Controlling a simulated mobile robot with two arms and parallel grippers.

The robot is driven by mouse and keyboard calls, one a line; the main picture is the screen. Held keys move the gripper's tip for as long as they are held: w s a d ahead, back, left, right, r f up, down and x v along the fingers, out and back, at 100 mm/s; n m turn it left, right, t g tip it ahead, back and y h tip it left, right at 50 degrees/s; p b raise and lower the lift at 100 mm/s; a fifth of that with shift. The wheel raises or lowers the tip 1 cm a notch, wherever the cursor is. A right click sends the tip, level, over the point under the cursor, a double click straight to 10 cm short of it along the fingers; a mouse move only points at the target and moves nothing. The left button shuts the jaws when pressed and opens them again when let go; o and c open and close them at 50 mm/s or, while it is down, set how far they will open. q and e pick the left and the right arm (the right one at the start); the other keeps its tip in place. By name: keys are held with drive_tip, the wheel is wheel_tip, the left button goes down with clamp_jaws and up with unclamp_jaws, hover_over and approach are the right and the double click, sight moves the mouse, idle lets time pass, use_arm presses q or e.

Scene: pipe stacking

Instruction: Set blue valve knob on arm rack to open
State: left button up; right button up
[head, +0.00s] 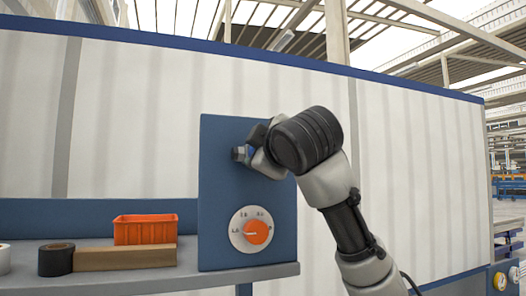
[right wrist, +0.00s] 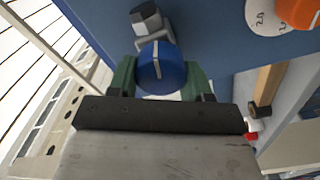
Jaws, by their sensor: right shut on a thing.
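The blue valve knob (right wrist: 160,66) is round with a pale line across its face. It sits on a grey metal valve fitting (right wrist: 148,22) on the blue panel (head: 217,190). In the right wrist view my right gripper (right wrist: 160,78) has its green fingers on either side of the knob, shut on it. The pale line runs nearly up and down in that view. In the head view my right gripper (head: 262,150) is at the upper part of the panel, and it hides most of the knob. My left gripper is not in view.
An orange dial (head: 256,231) on a white numbered plate is lower on the same panel. An orange bin (head: 145,230), a wooden block (head: 125,257) and a black tape roll (head: 56,259) stand on the grey shelf at left. A white wall is behind.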

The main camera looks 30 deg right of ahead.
drive_tip(key=shift+f+n, duration=0.1)
drive_tip(key=shift+n, duration=1.1)
drive_tip(key=shift+a, duration=0.1)
drive_tip(key=o, duration=0.9)
drive_tip(key=shift+s, duration=0.1)
drive_tip(key=b+v, duration=0.5)
drive_tip(key=v, duration=0.5)
drive_tip(key=shift+s, duration=0.4)
